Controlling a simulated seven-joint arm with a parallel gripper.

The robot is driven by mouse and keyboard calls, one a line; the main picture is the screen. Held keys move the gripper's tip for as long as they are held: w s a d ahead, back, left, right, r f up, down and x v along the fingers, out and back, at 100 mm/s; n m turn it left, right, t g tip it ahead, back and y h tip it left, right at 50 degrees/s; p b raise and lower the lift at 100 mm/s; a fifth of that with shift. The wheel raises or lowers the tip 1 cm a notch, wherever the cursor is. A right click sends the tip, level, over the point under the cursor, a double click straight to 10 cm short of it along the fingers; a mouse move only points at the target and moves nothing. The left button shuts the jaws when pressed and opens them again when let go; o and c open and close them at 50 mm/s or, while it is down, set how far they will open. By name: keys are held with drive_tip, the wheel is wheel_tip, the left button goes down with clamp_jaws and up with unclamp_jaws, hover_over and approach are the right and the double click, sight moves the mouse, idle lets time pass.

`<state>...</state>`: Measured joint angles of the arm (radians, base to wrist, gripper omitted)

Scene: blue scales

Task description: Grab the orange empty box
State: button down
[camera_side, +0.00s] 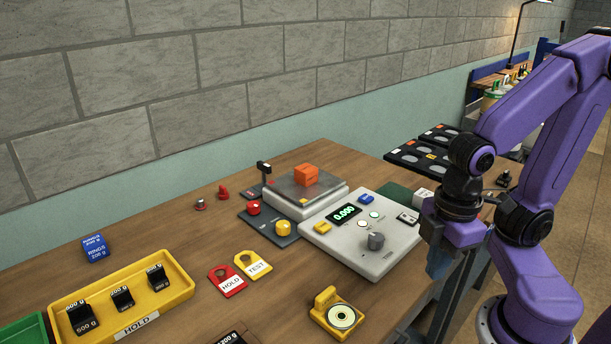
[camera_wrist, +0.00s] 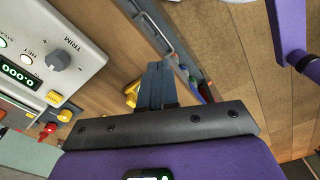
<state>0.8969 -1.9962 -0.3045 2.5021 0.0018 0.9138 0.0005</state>
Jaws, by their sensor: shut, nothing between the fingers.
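An orange box (camera_side: 306,174) sits on the metal plate of the scale (camera_side: 318,190) in the middle of the table in the side view. Whether it is empty cannot be seen. My gripper (camera_side: 437,264) points down at the table's right front edge, to the right of the scale's control panel and well apart from the box. In the wrist view my gripper (camera_wrist: 157,70) has its fingers together with nothing between them.
The control panel (camera_side: 378,258) reading 0.000 stands between my gripper and the box; it also shows in the wrist view (camera_wrist: 85,55). A yellow HOLD tray (camera_side: 180,265) with black weights and a blue box (camera_side: 95,248) lie at left. Red and yellow tags (camera_side: 228,281) lie in front.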

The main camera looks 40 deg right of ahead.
drive_tip(key=shift+c, duration=1.6)
unclamp_jaws()
drive_tip(key=w+a+r+n+h, duration=0.1)
drive_tip(key=w+a+r, duration=0.15)
drive_tip(key=w, duration=0.75)
drive_tip(key=w+a+r+n+t, duration=0.1)
drive_tip(key=w+a+r, duration=0.15)
drive_tip(key=w, duration=0.65)
drive_tip(key=w+a+r+n+h, duration=0.15)
drive_tip(key=w+r, duration=0.25)
drive_tip(key=w, duration=0.6)
drive_tip(key=n+g+h, duration=0.1)
drive_tip(key=n+h, duration=0.1)
drive_tip(key=h, duration=0.1)
hover_over(306, 168)
drive_tip(key=a, duration=0.6)
drive_tip(key=shift+y, duration=0.35)
drive_tip(key=x, duration=1)
drive_tip(key=shift+w+d+f, duration=0.15)
drive_tip(key=shift+d+f, duration=0.05)
drive_tip(key=shift+d, duration=0.2)
drive_tip(key=shift+x, duration=2.65)
